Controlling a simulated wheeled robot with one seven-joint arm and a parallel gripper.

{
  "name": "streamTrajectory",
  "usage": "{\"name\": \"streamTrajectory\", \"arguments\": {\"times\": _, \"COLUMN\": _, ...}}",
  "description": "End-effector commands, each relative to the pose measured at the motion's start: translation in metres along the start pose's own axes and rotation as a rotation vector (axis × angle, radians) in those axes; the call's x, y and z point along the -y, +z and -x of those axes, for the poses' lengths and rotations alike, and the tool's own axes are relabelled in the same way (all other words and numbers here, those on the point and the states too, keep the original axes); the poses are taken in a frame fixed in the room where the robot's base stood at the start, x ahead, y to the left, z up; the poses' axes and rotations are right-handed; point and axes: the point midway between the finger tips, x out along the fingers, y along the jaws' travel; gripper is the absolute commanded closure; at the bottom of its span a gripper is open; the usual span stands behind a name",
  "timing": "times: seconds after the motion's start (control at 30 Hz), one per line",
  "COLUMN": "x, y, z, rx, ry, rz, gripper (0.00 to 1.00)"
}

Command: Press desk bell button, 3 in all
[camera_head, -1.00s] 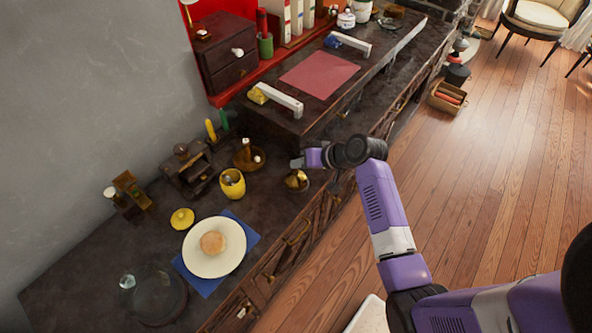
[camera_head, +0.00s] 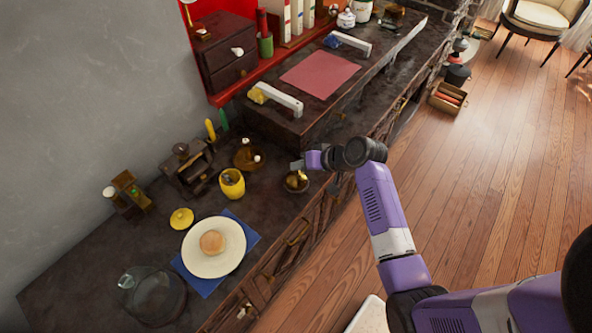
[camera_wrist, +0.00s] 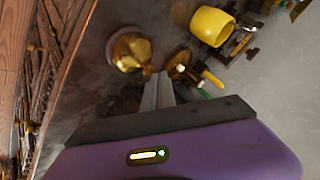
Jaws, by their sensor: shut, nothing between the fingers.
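The desk bell (camera_head: 296,182) is a small brassy dome on a dark base near the counter's front edge. In the wrist view the bell (camera_wrist: 130,50) shows at the upper left, just beyond the fingertips. My gripper (camera_head: 297,165) is shut and empty, right at the bell's far side in the head view. In the wrist view my gripper's fingers (camera_wrist: 158,88) point toward the bell's lower right edge. I cannot tell whether the fingertips touch it. The bell's button is hard to make out.
A yellow pot (camera_head: 232,183) stands left of the bell, with a brown wooden dish (camera_head: 249,156) behind it. A white plate (camera_head: 196,265) with a bun lies on a blue napkin at the front. A raised dark platform (camera_head: 270,124) stands behind my gripper.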

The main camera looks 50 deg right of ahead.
Motion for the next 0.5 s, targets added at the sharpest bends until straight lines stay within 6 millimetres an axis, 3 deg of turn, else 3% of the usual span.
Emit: {"name": "streamTrajectory", "arguments": {"times": 0.5, "x": -0.0031, "y": 0.0035, "z": -0.0045, "rx": 0.001, "ry": 0.0, "rz": 0.0, "gripper": 1.0}}
